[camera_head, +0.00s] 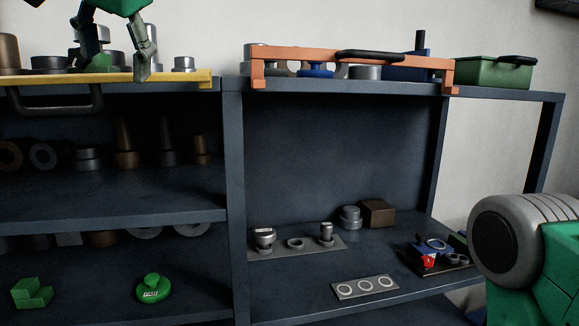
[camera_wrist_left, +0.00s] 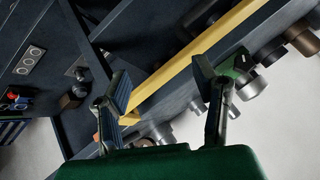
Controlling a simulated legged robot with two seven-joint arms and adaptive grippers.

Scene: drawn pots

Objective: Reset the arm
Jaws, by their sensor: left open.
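My left gripper (camera_head: 116,62) hangs at the top left of the head view, over the yellow-edged tray (camera_head: 190,78) on the shelf top. Its two fingers are apart with nothing held between them. A green piece (camera_head: 99,63) shows behind and between the fingers. In the left wrist view the gripper (camera_wrist_left: 160,84) is also open, with the tray's yellow edge (camera_wrist_left: 180,82) running diagonally beyond the fingers. The green piece (camera_wrist_left: 237,63) there lies beyond the right finger. Whether a finger touches the tray is unclear. My right gripper is out of view.
An orange-framed tray (camera_head: 300,54) and a green box (camera_head: 493,73) stand on the shelf top. Metal parts fill the left shelves. A grey plate (camera_head: 366,287), a dark brown block (camera_head: 377,213) and a green knob (camera_head: 152,288) sit lower. My right arm's link fills the lower right.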

